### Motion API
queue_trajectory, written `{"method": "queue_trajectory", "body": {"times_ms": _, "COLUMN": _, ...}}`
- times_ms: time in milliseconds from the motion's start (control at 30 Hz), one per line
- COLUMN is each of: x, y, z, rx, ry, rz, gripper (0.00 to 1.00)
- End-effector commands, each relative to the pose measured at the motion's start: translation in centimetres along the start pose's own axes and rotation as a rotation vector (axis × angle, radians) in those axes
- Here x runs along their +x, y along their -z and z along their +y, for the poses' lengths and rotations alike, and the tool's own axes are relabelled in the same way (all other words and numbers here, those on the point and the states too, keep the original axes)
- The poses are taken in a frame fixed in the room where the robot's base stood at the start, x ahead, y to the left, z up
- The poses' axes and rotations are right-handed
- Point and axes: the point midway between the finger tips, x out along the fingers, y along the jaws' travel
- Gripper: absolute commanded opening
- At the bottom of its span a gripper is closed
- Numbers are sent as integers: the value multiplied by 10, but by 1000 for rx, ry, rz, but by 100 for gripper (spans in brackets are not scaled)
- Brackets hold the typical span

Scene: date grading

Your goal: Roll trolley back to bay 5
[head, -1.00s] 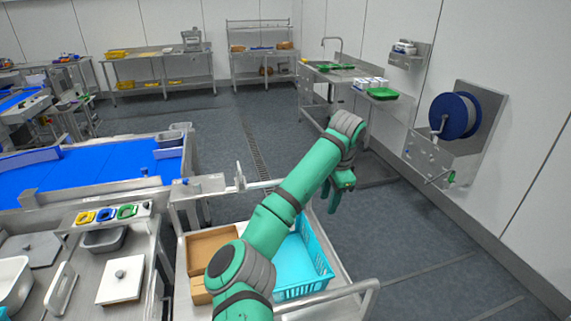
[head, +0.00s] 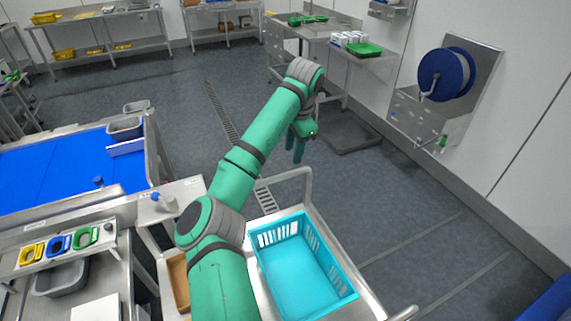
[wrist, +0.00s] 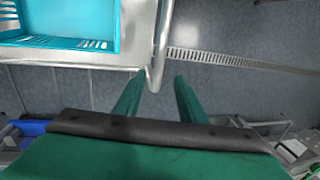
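The trolley is a metal cart with a pale top (head: 265,299) and tubular handles at both ends. It stands in front of me, right of the blue-belted table. A turquoise basket (head: 349,294) and a brown cardboard box (head: 178,280), mostly hidden by my arm, sit on it. My gripper (head: 298,160) points down near the trolley's far handle (head: 308,186). In the wrist view, the fingers of my gripper (wrist: 155,90) are apart. The bend of the handle (wrist: 157,70) shows at the gap between their tips; I cannot tell whether they touch.
The blue-belted table (head: 60,165) and a steel bench with coloured-rimmed openings (head: 60,244) stand at left. A hose reel (head: 446,75) is on the right wall. A dark mat (head: 350,137) lies beyond the trolley. The floor (head: 400,220) right of the trolley is largely clear.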

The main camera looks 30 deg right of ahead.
Motion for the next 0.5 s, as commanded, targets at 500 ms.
{"method": "queue_trajectory", "body": {"times_ms": 500, "x": 81, "y": 0, "z": 0, "rx": -1, "ry": -1, "rz": -1, "gripper": 37}}
